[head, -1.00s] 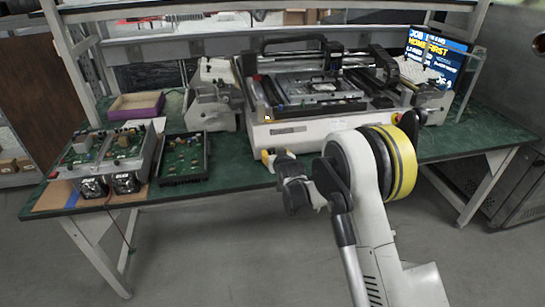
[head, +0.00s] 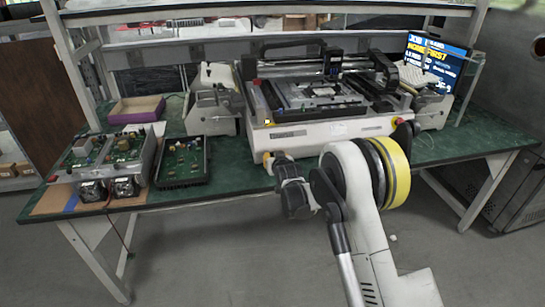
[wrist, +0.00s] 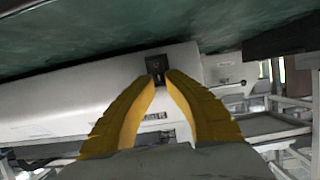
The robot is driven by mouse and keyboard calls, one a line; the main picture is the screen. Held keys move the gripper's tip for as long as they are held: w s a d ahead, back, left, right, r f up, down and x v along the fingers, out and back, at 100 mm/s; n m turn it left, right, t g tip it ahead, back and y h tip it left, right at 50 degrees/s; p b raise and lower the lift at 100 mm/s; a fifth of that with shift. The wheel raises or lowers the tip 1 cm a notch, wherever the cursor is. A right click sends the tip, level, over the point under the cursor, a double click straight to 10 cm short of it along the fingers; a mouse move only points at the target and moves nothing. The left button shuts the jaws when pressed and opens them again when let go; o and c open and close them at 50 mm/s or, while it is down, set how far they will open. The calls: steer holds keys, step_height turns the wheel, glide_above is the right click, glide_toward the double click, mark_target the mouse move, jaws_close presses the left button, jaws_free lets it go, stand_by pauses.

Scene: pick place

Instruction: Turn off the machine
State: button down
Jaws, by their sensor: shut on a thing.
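The machine (head: 325,132), a white benchtop unit with a black gantry on top, stands in the middle of the green table in the head view. In the wrist view its white panel (wrist: 75,100) carries a small black switch (wrist: 157,64). My gripper (wrist: 160,82) has its two yellow fingers nearly together at the tips, right at the switch, and is shut on it. The tips cover the switch's lower part, so its position cannot be told. In the head view only a bit of yellow of the gripper (head: 267,158) shows at the machine's lower left front corner.
Open circuit-board units (head: 110,155) and a black board tray (head: 183,160) lie at the left of the green table (head: 230,165). A purple-edged box (head: 136,109) stands behind them. A lit monitor (head: 437,58) is at the right. The floor in front is clear.

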steer(key=shift+s+f+t, duration=0.1)
steer(key=shift+f+t, duration=0.1)
steer(key=shift+t, duration=0.7)
steer(key=shift+s+d+t+y, duration=0.15)
steer(key=shift+t+y, duration=0.35)
steer(key=shift+t, duration=0.6)
steer(key=c, duration=1.3)
jaws_free()
steer(key=v, duration=0.7)
steer(key=shift+s, duration=0.25)
